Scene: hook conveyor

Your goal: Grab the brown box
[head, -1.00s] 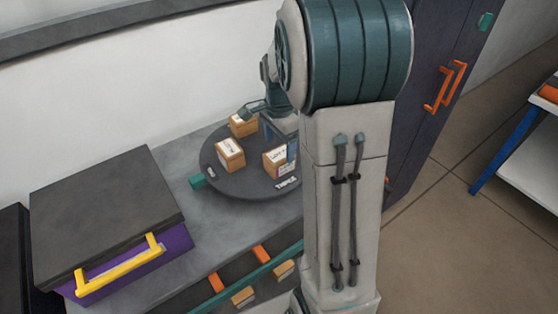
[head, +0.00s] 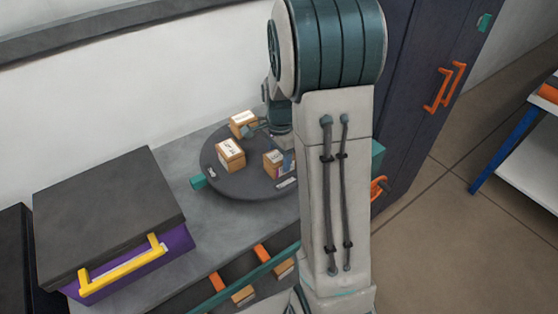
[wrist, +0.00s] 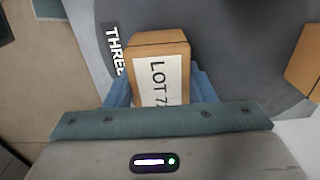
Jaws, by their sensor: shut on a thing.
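A brown box (wrist: 157,45) with a white label reading "LOT 7", partly cut off, sits between the blue fingers of my gripper (wrist: 160,88) in the wrist view. The gripper is shut on it, one finger on each side. In the head view this appears to be the right-hand brown box (head: 273,163) on the dark round turntable (head: 235,184), partly hidden by my arm. The box is by the turntable's rim, near a "THREE" marking (wrist: 114,48). I cannot tell whether it is lifted.
Two more brown boxes stand on the turntable, one at left (head: 229,154) and one behind (head: 242,120). A purple case (head: 120,220) with a dark lid and yellow handle stands left on the grey counter (head: 215,225). A dark cabinet (head: 420,80) is at right.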

